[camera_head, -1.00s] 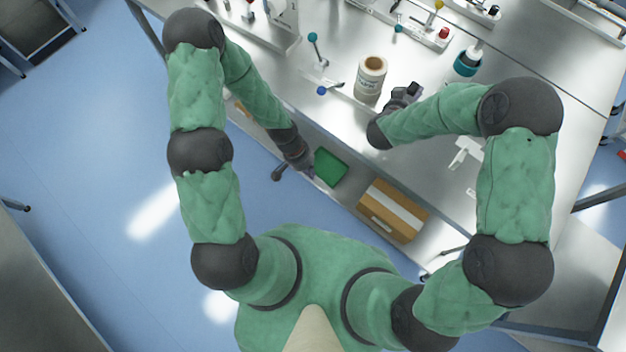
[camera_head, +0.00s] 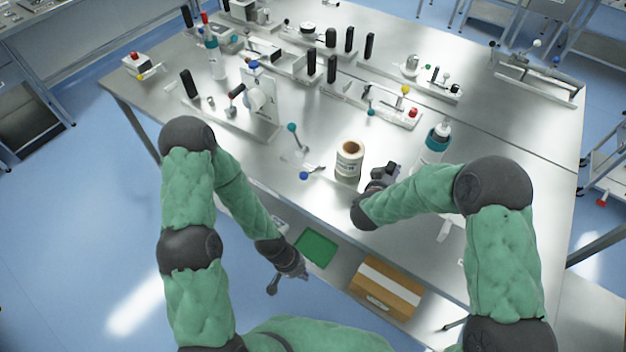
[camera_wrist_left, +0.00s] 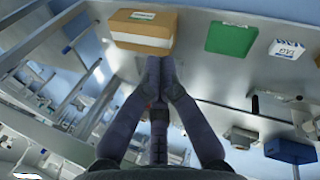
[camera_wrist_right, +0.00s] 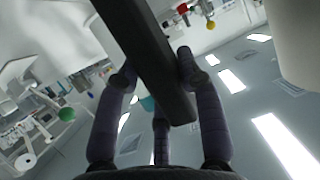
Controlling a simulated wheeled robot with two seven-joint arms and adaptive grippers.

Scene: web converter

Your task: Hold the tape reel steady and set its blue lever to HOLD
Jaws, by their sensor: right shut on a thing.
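A white roll with a brown core and printed label (camera_head: 349,160) stands upright on the table. A lever with a blue ball (camera_head: 304,176) is left of its base, and a tilted lever with a teal ball (camera_head: 291,127) is behind that. A white reel (camera_head: 262,100) on an upright plate, with a blue knob (camera_head: 253,65) above, is further back left. I cannot tell any HOLD marking. My right gripper (camera_head: 384,174), right of the roll, is shut on a dark bar (camera_wrist_right: 150,45). My left gripper (camera_wrist_left: 161,62) is shut and empty, off the table's front edge.
A teal-banded bottle (camera_head: 436,140) stands right of the roll. Fixtures with black handles (camera_head: 331,68) crowd the back. The tabletop (camera_head: 500,115) at right is mostly clear.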

